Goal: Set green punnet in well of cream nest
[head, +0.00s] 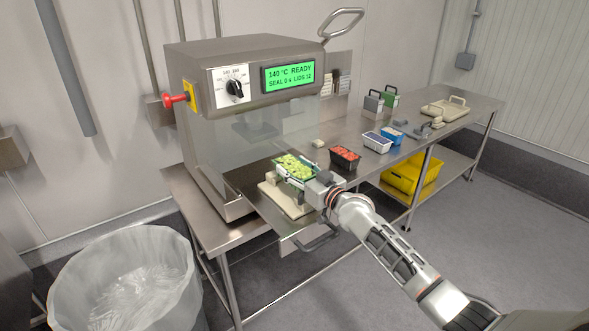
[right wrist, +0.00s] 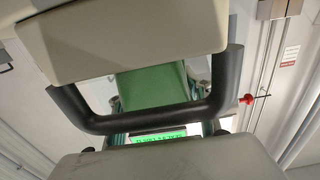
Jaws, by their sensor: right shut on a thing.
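The green punnet (head: 293,166), filled with pale green pieces, is in the head view in front of the machine's clear guard. My right gripper (head: 310,180) is shut on it from the near right side. The cream nest (head: 272,196) lies just below the punnet, which hides much of its top and its well. I cannot tell whether the punnet touches the nest. In the right wrist view a green face of the punnet (right wrist: 150,85) shows behind a dark U-shaped bar. My left gripper is not in view.
A sealing machine (head: 245,110) with a green display stands behind. A black punnet with red contents (head: 345,158), a white punnet (head: 377,143) and a blue one (head: 392,134) stand along the steel table. A yellow crate (head: 410,175) is beneath. A lined bin (head: 75,275) stands front left.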

